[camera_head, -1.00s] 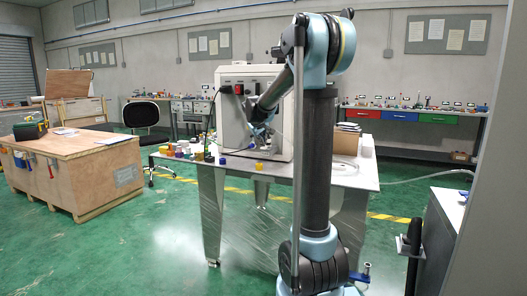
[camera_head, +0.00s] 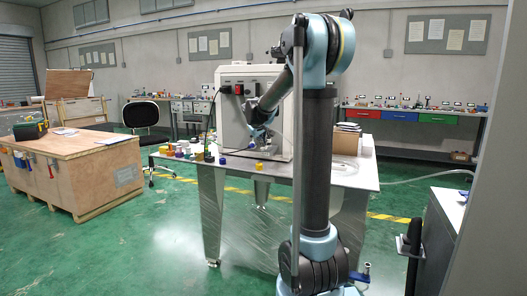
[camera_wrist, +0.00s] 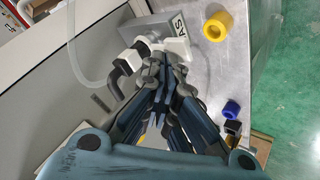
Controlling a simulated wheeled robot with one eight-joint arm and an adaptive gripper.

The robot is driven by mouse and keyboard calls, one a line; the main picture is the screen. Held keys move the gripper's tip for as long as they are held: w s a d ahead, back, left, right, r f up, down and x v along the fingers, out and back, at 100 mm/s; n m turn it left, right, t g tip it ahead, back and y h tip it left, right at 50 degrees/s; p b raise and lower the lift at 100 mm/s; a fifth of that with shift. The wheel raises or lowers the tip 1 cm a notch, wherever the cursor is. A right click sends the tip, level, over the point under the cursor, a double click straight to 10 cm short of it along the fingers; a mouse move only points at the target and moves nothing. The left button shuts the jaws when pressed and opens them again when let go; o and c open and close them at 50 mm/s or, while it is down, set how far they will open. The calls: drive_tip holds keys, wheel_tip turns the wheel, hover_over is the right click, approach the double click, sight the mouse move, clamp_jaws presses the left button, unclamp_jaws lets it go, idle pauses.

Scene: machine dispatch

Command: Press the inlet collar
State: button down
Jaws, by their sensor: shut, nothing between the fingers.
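The grey block labelled "SV" (camera_wrist: 178,27) lies at the top of the wrist view. A white fitting (camera_wrist: 142,48) with a black bent part (camera_wrist: 120,72) sits beside it, and a clear tube (camera_wrist: 75,55) runs close by. I cannot make out the inlet collar separately; my fingers partly cover this area. My gripper (camera_wrist: 163,63) is shut and empty, its tips at or just over the fitting; contact cannot be told. In the head view, my gripper (camera_head: 258,135) is small, in front of the white machine (camera_head: 275,90).
Several coloured pieces stand along the table's left edge in the head view. A wooden bench (camera_head: 85,165) stands further left, with green floor between.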

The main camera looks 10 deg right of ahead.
sight(262, 148)
drive_tip(key=shift+f, duration=0.8)
idle(0.9)
drive_tip(key=shift+r, duration=1.25)
drive_tip(key=shift+r, duration=2.5)
drive_tip(key=shift+s, duration=0.1)
